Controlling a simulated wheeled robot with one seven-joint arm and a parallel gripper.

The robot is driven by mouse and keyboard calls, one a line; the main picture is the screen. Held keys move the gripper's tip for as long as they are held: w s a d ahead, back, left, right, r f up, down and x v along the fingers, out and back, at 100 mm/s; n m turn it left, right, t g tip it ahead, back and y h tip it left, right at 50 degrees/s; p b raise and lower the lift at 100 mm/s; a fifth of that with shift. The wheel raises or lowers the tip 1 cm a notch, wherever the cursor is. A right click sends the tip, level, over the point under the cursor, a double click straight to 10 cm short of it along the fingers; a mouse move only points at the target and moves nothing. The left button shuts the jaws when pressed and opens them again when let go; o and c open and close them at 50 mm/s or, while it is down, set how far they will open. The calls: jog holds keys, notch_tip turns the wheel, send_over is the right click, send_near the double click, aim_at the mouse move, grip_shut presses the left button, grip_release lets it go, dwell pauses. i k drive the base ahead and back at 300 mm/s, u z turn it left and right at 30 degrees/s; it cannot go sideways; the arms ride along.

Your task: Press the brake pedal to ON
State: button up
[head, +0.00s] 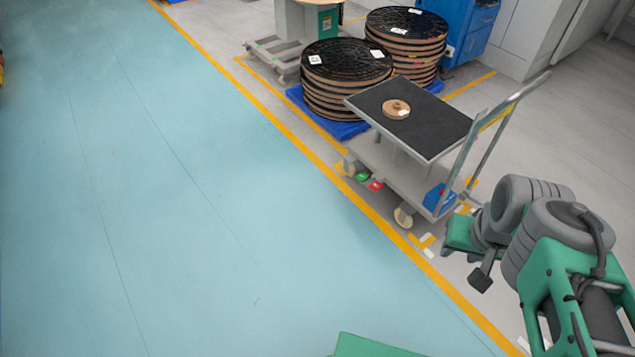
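The cart (385,165) stands at the right of the yellow floor line, with a dark top and a grey lower deck. Low on its near left edge, by a caster, are a small green pedal (362,177) and a small red pedal (376,186). Their labels and whether either is pressed are too small to tell. My arm is folded at the lower right, apart from the cart. A dark block at its end, seemingly my gripper (480,282), hangs to the right of the cart's near caster; its fingers cannot be made out.
A small brown reel (396,109) lies on the cart top. The cart's push handle (490,130) rises at its right. Stacks of black-topped reels (345,62) on blue pallets stand behind it. The blue-green floor (180,200) left of the yellow line is clear.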

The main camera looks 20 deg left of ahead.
aim_at(362, 177)
jog(key=u, duration=0.4)
jog(key=i, duration=1.35)
jog(key=u, duration=1.3)
jog(key=i, duration=0.45)
jog(key=u, duration=0.4)
